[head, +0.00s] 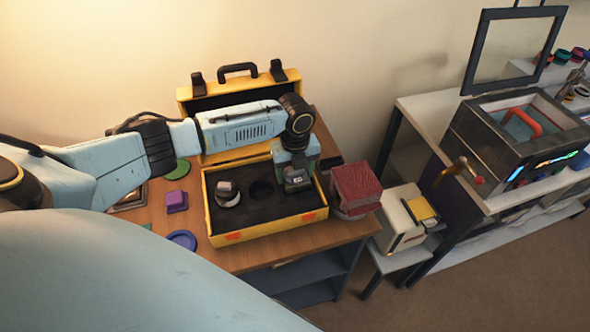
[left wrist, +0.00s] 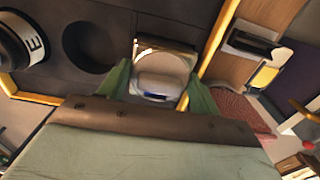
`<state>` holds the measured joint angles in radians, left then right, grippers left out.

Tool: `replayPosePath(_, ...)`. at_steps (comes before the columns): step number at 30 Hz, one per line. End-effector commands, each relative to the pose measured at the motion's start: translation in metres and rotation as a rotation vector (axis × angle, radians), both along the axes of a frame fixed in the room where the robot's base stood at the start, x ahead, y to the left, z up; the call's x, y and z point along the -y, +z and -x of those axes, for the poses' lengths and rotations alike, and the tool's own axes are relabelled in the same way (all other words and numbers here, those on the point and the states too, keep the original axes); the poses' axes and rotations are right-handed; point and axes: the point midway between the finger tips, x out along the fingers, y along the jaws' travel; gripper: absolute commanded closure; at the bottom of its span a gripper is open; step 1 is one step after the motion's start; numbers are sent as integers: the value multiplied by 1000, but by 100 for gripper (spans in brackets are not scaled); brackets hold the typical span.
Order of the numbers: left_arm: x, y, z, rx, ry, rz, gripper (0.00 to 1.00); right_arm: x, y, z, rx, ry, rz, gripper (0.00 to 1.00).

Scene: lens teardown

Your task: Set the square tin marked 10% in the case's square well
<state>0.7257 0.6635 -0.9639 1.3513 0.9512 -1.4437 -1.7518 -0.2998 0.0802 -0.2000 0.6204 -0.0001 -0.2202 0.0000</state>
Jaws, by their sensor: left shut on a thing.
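The yellow case (head: 276,227) stands open on the table, with a dark insert inside. My left gripper (head: 297,181) reaches down at the right end of the insert. It is shut on a small square metal tin (left wrist: 163,72), whose sides lie between the green fingers in the left wrist view. The tin's 10% mark cannot be read. The square well is not visible; the tin and gripper cover that end of the insert. I cannot tell whether the tin is above the well or in it. My right gripper is not in view.
A round white-and-black piece (head: 228,194) sits at the insert's left, beside an empty round well (head: 261,190). A purple block (head: 176,201) and blue ring (head: 182,240) lie left of the case. A dark red block (head: 355,186) stands at its right. The raised lid is behind.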

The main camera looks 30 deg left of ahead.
Motion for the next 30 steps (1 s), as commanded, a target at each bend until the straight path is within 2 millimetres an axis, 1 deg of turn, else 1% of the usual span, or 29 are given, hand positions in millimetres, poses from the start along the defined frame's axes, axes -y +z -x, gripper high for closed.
replayPosePath(13, 0, -12, 0, 1, -1, 1, 60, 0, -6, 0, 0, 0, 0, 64)
replayPosePath(14, 0, -12, 0, 1, -1, 1, 34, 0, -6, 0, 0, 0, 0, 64)
replayPosePath(19, 0, -11, 0, 2, -1, 1, 12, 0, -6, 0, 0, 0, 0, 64)
replayPosePath(30, 3, -10, -2, 8, -1, 6, 11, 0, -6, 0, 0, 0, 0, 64)
